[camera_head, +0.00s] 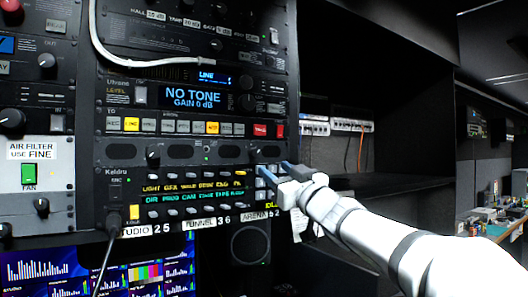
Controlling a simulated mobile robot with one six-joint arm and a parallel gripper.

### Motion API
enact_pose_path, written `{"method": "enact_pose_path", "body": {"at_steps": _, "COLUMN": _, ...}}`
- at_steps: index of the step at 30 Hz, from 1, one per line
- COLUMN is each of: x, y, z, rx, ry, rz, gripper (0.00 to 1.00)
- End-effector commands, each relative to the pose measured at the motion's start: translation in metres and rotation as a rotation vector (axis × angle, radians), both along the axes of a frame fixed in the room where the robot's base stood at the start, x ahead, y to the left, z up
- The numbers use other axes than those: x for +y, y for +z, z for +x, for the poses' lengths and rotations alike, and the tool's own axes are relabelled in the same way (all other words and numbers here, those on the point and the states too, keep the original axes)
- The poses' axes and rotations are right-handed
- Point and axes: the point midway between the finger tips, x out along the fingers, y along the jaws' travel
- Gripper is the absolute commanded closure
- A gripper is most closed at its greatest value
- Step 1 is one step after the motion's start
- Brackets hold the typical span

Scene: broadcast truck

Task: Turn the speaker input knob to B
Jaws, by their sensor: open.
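A black panel strip with dark oval grilles (181,152) crosses the middle of the rack in the head view. It carries one dark knob (153,156) at the left and another (256,155) at the right. Their labels are too small to read, so I cannot tell which is the speaker input knob, where B is or where either knob points. My gripper (275,169) is open with blue-tipped fingers, just below and right of the right knob. I cannot tell whether a finger touches it. Nothing shows between the fingers.
Above is a unit with a NO TONE display (193,97) and a row of lit buttons. Below is a keypad panel (190,190) with a plugged cable (105,255) at its left. A white cable (150,62) loops across the upper rack. A dark open bay (385,190) lies to the right.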

Motion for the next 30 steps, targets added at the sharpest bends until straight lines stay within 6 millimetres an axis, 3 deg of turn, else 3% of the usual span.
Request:
{"method": "enact_pose_path", "body": {"at_steps": 16, "x": 0.042, "y": 0.032, "z": 0.05, "rx": -0.013, "ry": 0.02, "rz": -0.001, "gripper": 0.54}}
{"method": "enact_pose_path", "body": {"at_steps": 27, "x": 0.046, "y": 0.033, "z": 0.056, "rx": -0.013, "ry": 0.018, "rz": 0.0, "gripper": 0.54}}
{"method": "enact_pose_path", "body": {"at_steps": 30, "x": 0.045, "y": 0.033, "z": 0.056, "rx": -0.012, "ry": 0.017, "rz": -0.001, "gripper": 0.61}}
